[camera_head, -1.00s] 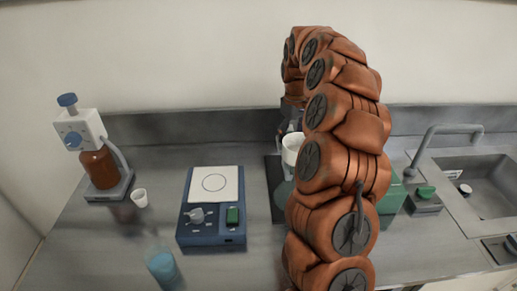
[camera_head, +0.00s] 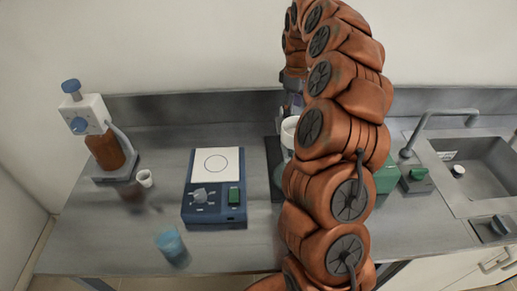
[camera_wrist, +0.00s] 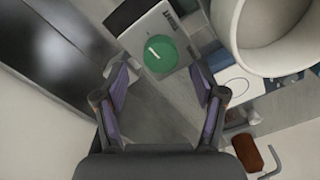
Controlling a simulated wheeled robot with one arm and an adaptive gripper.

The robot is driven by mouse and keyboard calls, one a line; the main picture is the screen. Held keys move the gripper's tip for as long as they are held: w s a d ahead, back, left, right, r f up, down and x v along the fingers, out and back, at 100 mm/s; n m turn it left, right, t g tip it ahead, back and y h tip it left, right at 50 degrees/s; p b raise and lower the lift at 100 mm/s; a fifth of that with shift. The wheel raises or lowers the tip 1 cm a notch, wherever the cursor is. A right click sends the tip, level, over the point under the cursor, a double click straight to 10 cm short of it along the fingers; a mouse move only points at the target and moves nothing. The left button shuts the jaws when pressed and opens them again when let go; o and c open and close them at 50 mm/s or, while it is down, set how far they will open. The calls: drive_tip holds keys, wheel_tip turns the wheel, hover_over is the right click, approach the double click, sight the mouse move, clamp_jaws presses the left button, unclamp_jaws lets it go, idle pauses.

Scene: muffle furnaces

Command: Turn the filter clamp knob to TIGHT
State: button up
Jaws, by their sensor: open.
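A round green knob (camera_wrist: 160,54) with a white line across its top shows on a light grey box (camera_wrist: 147,22) in the wrist view. It seems to be the green-topped piece (camera_head: 416,174) beside the sink in the head view. I cannot read any TIGHT mark. My gripper (camera_wrist: 162,74) is open and empty in the wrist view. Its fingertips lie on either side of the knob in the picture; I see no contact and cannot tell the height between. A white funnel-like cup (camera_wrist: 276,30) is close by at the upper right. In the head view my arm hides the gripper.
The sink (camera_head: 480,170) and tap (camera_head: 440,122) are at the right. A blue stirrer plate (camera_head: 214,208) is mid-counter. The front counter is largely bare.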

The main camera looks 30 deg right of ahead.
drive_tip(key=shift+a+r+b, duration=0.15)
drive_tip(key=shift+r+b, duration=0.4)
drive_tip(key=shift+r, duration=1.4)
drive_tip(key=s+a+r, duration=0.2)
drive_tip(key=s+a, duration=0.1)
drive_tip(key=a, duration=0.3)
drive_tip(key=s+a+r, duration=0.2)
drive_tip(key=s+a, duration=0.1)
drive_tip(key=a, duration=0.3)
drive_tip(key=s+a+m+p, duration=0.1)
drive_tip(key=s+a, duration=0.8)
drive_tip(key=s, duration=0.3)
drive_tip(key=shift+s+m+g, duration=0.3)
drive_tip(key=shift+s+m, duration=0.1)
drive_tip(key=shift+s+a, duration=0.1)
drive_tip(key=s+a+f+m, duration=0.1)
drive_tip(key=s+a+f, duration=0.1)
drive_tip(key=s, duration=0.5)
drive_tip(key=shift+s+m+g, duration=0.25)
drive_tip(key=shift+m+g, duration=0.05)
drive_tip(key=s+f+m, duration=0.1)
drive_tip(key=s, duration=0.2)
drive_tip(key=s+f+m, duration=0.1)
drive_tip(key=s+f, duration=0.1)
drive_tip(key=s, duration=0.2)
drive_tip(key=s+a+f+m, duration=0.1)
drive_tip(key=s, duration=0.3)
drive_tip(key=shift+s+f+g, duration=0.1)
drive_tip(key=shift+f+g, duration=0.1)
drive_tip(key=shift+g, duration=0.1)
